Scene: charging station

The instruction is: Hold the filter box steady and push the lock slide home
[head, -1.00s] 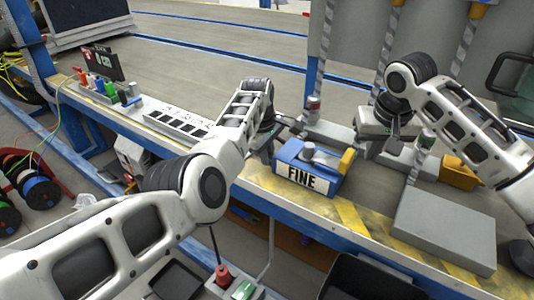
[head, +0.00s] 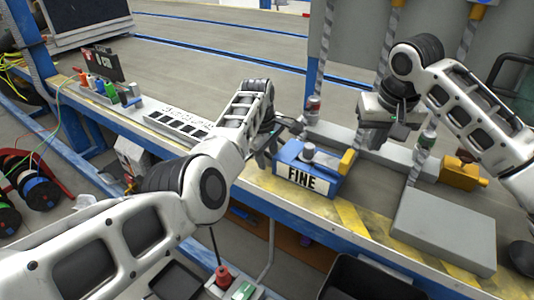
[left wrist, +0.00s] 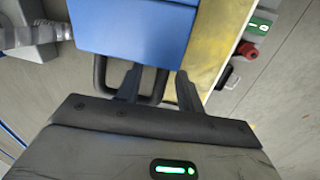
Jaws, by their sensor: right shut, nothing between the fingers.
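The blue filter box (head: 322,180), with a white FINE label, sits upright on the bench near its front edge. It also shows in the left wrist view (left wrist: 135,28). A yellow part (head: 347,160), likely the lock slide, stands at its right end. My left gripper (head: 275,146) is at the box's left end. In the left wrist view its fingers (left wrist: 158,90) are apart, with one side of the box's dark handle (left wrist: 98,75) between them; contact is unclear. My right gripper (head: 372,143) is shut and empty, above the bench behind and right of the yellow part.
A grey block (head: 445,228) lies on the bench at the right, with an orange-yellow box (head: 462,173) behind it. Striped posts stand behind the filter box. A white slotted strip (head: 170,122) lies left. Yellow marked bench front is clear.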

